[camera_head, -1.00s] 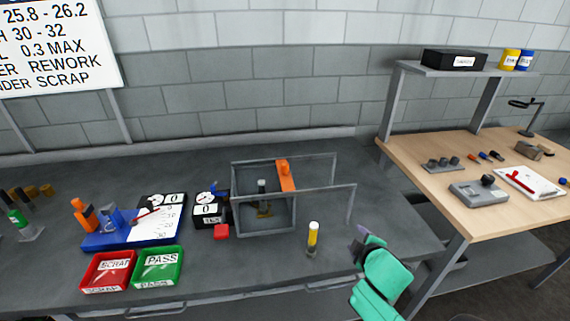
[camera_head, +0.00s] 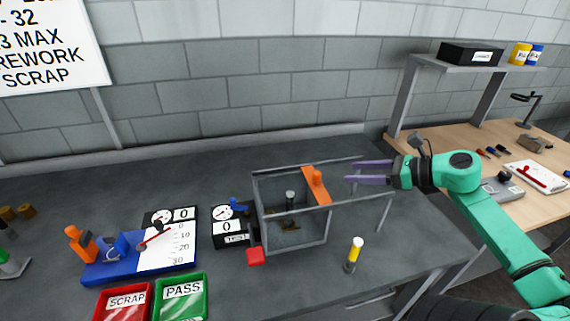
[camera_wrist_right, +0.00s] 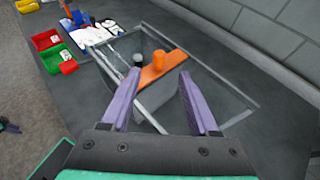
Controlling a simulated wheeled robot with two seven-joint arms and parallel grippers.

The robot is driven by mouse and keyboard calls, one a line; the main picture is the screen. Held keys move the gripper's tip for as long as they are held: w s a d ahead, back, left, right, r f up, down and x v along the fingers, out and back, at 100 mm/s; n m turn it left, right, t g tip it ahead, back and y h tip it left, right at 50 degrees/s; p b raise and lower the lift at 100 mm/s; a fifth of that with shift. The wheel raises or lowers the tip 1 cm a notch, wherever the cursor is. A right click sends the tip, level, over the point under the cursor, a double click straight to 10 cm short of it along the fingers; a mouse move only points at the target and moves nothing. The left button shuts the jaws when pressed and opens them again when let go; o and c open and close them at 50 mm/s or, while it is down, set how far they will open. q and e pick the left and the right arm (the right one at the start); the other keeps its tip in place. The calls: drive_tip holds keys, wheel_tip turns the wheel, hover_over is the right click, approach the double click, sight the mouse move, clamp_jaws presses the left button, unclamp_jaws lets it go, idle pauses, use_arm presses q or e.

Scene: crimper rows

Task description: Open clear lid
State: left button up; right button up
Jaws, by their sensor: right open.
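The clear lid (camera_head: 358,181) belongs to a grey-framed box on the dark bench; its see-through panel is hard to make out, with thin grey frame rails reaching right. An orange bar with a knob (camera_head: 316,184) lies across the frame, and it also shows in the right wrist view (camera_wrist_right: 160,66). My right gripper (camera_head: 348,171) is open and empty, with purple fingers at the right end of the frame, pointing left toward the orange bar. In the right wrist view its fingers (camera_wrist_right: 152,100) are apart over the frame, short of the orange knob.
Red (camera_head: 123,301) and green (camera_head: 180,297) trays lie front left. A wooden table (camera_head: 450,150) is at the right.

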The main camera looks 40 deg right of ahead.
sight(317, 172)
drive_tip(key=p+x, duration=0.1)
drive_tip(key=x, duration=0.9)
drive_tip(key=shift+w+f, duration=0.1)
drive_tip(key=shift+f, duration=0.05)
drive_tip(key=x, duration=0.2)
drive_tip(key=shift+w+a+f, duration=0.1)
drive_tip(key=shift+w, duration=0.15)
drive_tip(key=shift+s+d, duration=0.2)
drive_tip(key=shift+s, duration=0.15)
drive_tip(key=shift+c, duration=0.7)
drive_tip(key=shift+a, duration=0.15)
clamp_jaws()
use_arm(q)
drive_tip(key=shift+s+d+r, duration=0.2)
drive_tip(key=shift+s+r, duration=0.05)
drive_tip(key=shift+s, duration=0.25)
drive_tip(key=shift+s+d+r, duration=0.15)
drive_tip(key=shift+s+r, duration=0.05)
drive_tip(key=shift+s, duration=0.3)
drive_tip(key=shift+w+b, duration=0.15)
drive_tip(key=shift+b, duration=0.15)
